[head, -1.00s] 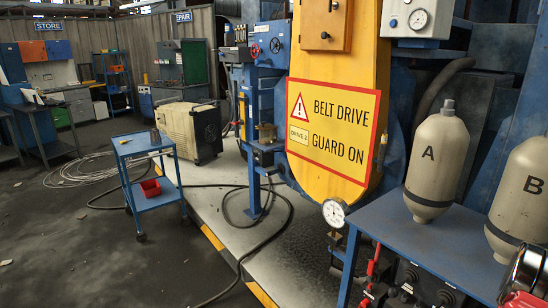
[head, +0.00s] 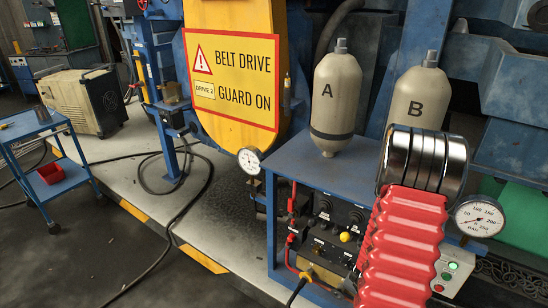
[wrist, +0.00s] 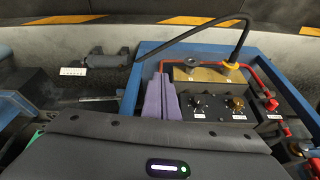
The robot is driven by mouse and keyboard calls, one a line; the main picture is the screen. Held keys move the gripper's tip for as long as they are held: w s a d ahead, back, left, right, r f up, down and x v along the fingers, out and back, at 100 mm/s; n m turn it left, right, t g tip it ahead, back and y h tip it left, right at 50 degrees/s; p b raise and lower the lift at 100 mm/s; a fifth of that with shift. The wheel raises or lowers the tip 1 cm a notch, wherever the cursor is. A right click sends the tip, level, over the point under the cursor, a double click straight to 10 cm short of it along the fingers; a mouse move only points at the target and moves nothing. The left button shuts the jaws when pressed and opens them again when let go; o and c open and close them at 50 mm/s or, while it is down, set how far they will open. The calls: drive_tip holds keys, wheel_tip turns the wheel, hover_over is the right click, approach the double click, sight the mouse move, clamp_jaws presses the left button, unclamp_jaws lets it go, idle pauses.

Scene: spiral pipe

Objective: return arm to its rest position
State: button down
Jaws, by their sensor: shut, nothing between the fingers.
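My gripper (wrist: 162,92) shows in the wrist view as two purple fingers pressed side by side, shut and empty. They stand in front of a black control panel (wrist: 220,108) with knobs, and I cannot tell the gap between them. The dark housing of my wrist fills the bottom of that view. In the head view my arm (head: 405,240), red and ribbed with chrome rings, rises at the lower right in front of the blue bench (head: 300,165). My gripper cannot be made out in the head view.
Bottle A (head: 336,98) and bottle B (head: 417,95) stand on the bench, close to my arm. A round pressure gauge (head: 479,217) is right of the arm. A yellow belt guard (head: 238,65) stands left of the bench. A blue cart (head: 40,130) and open floor lie farther left.

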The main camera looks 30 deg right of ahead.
drive_tip(key=w+a+r+n+y, duration=0.2)
drive_tip(key=w+a+r, duration=0.1)
drive_tip(key=a+r, duration=0.4)
drive_tip(key=w+a+r+n+y, duration=0.2)
drive_tip(key=w+a+r+n, duration=0.15)
drive_tip(key=a+r, duration=0.4)
drive_tip(key=s+a+r+n+t, duration=0.1)
drive_tip(key=a+r+n, duration=0.3)
drive_tip(key=a+r, duration=0.7)
drive_tip(key=s+a+r+n+t, duration=0.2)
drive_tip(key=a+r+n+t, duration=0.1)
drive_tip(key=a+r, duration=0.8)
wheel_tip(320, 180, up, 2)
drive_tip(key=shift+s+r+n, duration=0.1)
drive_tip(key=shift+s+n, duration=0.15)
drive_tip(key=shift+n, duration=0.5)
